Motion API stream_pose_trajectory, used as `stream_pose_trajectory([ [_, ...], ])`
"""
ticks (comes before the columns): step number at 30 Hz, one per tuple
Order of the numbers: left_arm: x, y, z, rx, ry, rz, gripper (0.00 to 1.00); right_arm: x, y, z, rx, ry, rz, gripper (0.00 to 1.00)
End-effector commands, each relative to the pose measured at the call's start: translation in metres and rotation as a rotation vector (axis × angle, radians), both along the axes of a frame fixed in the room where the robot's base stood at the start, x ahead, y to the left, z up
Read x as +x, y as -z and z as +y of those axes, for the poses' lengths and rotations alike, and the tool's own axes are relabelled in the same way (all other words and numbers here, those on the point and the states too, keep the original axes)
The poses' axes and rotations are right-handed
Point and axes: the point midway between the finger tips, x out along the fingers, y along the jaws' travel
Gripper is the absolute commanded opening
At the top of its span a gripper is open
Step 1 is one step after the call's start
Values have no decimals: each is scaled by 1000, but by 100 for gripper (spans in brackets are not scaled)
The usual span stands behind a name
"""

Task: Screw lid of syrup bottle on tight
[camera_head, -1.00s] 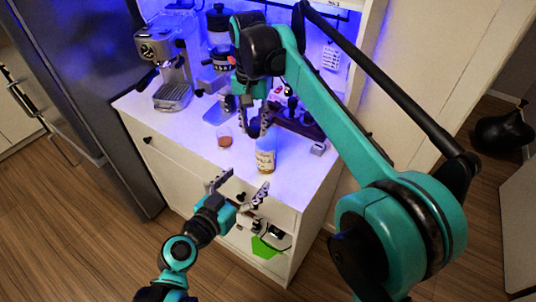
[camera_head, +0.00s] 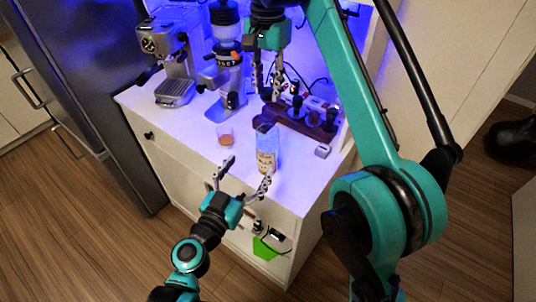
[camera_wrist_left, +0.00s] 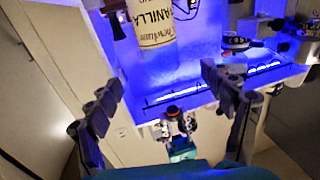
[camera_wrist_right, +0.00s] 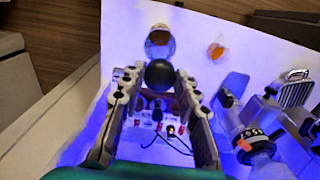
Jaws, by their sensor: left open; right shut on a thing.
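The syrup bottle (camera_head: 267,160) is clear, with a cream label, and stands upright near the counter's front edge. Its label reads VANILLA in the left wrist view (camera_wrist_left: 155,28). My right gripper (camera_head: 267,93) is above and behind the bottle, apart from it. It is shut on a black round thing (camera_wrist_right: 160,75), which looks like the lid. The bottle (camera_wrist_right: 160,40) shows beyond it in the right wrist view, apart from it. My left gripper (camera_head: 245,172) is open in front of the bottle, its fingers spread and empty. The bottle's neck is hard to make out.
An espresso machine (camera_head: 165,50) and a grinder (camera_head: 225,65) stand at the back left. A small glass (camera_head: 225,136) is left of the bottle. A dark rack with tools (camera_head: 305,121) and a small white box (camera_head: 322,151) are behind and right of it.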

Motion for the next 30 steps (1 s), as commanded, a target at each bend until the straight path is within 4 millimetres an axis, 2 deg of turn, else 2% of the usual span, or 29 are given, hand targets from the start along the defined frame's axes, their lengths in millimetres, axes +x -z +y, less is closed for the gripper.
stream_pose_trajectory([
  [5,19,0,-10,0,4,0,82,0,0,0,0,0,0,8],
  [12,61,0,-29,0,2,0,82,0,0,0,0,-1,0,8],
  [18,90,0,-42,0,1,0,82,0,0,0,0,-1,0,8],
  [24,104,0,-48,0,2,0,82,0,0,0,0,-1,0,8],
  [30,106,0,-49,0,1,0,82,0,0,0,0,-1,0,8],
])
